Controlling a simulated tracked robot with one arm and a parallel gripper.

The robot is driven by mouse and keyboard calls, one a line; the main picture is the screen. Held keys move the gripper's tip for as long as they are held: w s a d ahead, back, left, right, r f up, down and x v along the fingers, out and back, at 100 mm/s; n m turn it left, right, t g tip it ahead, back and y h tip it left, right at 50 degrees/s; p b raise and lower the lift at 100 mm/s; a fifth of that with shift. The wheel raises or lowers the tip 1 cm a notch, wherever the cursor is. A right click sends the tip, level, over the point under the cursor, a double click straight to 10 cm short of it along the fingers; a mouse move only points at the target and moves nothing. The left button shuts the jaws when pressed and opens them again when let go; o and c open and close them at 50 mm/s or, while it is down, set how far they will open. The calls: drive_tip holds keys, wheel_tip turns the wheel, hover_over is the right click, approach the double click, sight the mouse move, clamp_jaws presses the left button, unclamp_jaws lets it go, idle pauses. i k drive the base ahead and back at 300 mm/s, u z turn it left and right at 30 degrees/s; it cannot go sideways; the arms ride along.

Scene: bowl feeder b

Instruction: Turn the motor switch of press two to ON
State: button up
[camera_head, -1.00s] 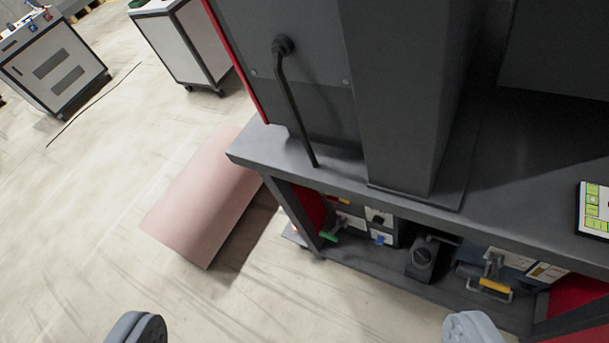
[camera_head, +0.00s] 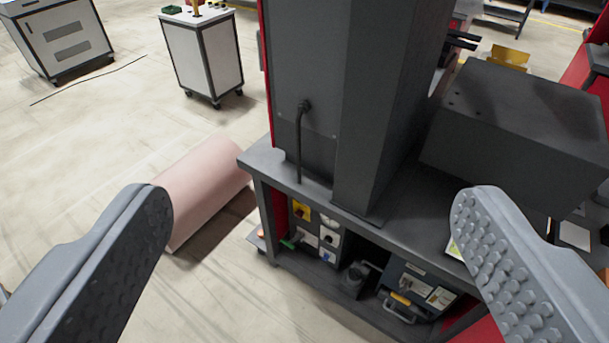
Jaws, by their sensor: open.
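A dark grey press (camera_head: 395,110) stands on a dark bench (camera_head: 262,158). Under the bench top, at its left end, is a small group of controls. It holds a yellow plate with a red part (camera_head: 301,210), a white box with a dark round knob (camera_head: 329,238) and a blue socket (camera_head: 328,257). No lettering is legible, so I cannot tell which is the motor switch, its setting or the press number. My gripper (camera_head: 312,205) is open and empty, its fingers wide apart at left and right. The controls show between the fingers, farther off.
A grey case with a yellow handle (camera_head: 408,296) and a dark round device (camera_head: 355,277) sit under the bench. A pink roll (camera_head: 205,195) lies on the floor at left. A white cart (camera_head: 203,55) and a cabinet (camera_head: 62,38) stand behind. Floor in front of the controls is clear.

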sight(299, 213)
drive_tip(key=k, duration=0.35)
drive_tip(key=z, duration=0.45)
drive_tip(key=i, duration=1.7)
drive_tip(key=u, duration=0.8)
